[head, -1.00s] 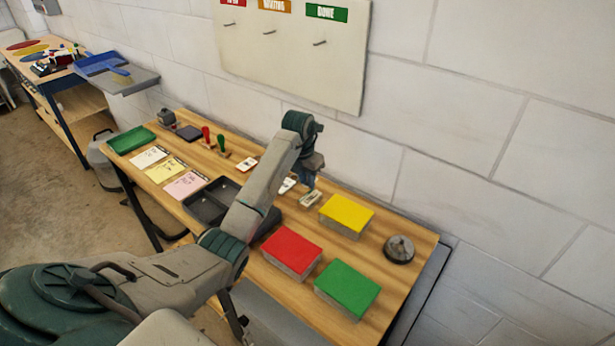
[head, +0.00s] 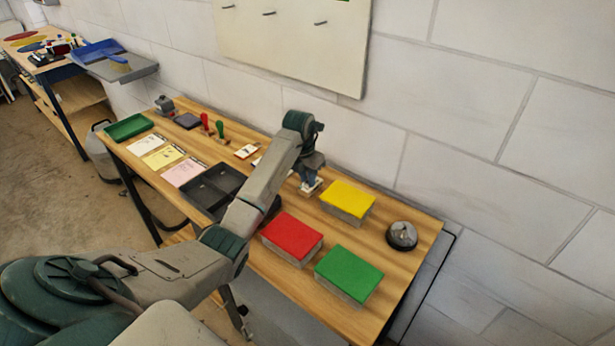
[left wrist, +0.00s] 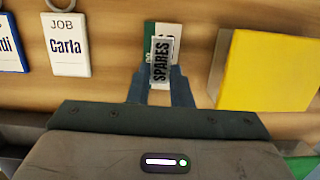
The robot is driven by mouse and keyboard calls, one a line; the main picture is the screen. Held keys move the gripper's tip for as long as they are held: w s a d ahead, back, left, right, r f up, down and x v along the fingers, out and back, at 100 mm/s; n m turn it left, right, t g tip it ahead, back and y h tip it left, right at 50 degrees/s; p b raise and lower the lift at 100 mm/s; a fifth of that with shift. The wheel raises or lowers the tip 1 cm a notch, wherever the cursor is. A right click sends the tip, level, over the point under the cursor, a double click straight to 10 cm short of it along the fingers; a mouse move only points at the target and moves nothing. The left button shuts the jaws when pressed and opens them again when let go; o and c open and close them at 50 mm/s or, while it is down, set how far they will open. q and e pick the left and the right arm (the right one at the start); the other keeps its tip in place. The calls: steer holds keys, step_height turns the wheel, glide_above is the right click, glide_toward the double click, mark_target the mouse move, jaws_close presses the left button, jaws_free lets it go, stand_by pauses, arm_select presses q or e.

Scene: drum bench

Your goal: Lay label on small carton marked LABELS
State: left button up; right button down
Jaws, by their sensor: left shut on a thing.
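My left gripper (head: 311,183) reaches down over the bench just left of the yellow-topped box. In the left wrist view its fingers (left wrist: 161,88) are shut on a pale label (left wrist: 161,60) printed SPARES. Right behind the label is a small green and white thing (left wrist: 150,30); its print is mostly covered, and I cannot tell whether the label touches it. In the head view a small whitish thing (head: 309,190) shows under the fingers. I cannot read the word LABELS anywhere. My right gripper is not in view.
Yellow (head: 347,199), red (head: 291,238) and green (head: 348,273) topped boxes stand close by on the right. A dark round bell-like thing (head: 401,235) is at the right end. Name tags (left wrist: 68,45) lie left. Dark trays (head: 205,195) and paper pads (head: 163,157) are farther left.

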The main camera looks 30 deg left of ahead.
arm_select(q)
steer(key=o, duration=0.7)
steer(key=r, duration=0.1)
steer(key=r+b, duration=0.2)
steer(key=r, duration=0.1)
steer(key=shift+s+a+r, duration=0.1)
steer(key=shift+s, duration=0.15)
steer(key=shift+s+a+r+p, duration=0.1)
steer(key=shift+s+r+p, duration=0.1)
steer(key=shift+r+p, duration=0.7)
steer(key=shift+s+d+r+p, duration=0.15)
steer(key=shift+r+p, duration=0.15)
steer(key=shift+r, duration=1.05)
steer(key=shift+s+a+r+p, duration=0.2)
steer(key=shift+r+p, duration=0.4)
steer(key=shift+r, duration=0.55)
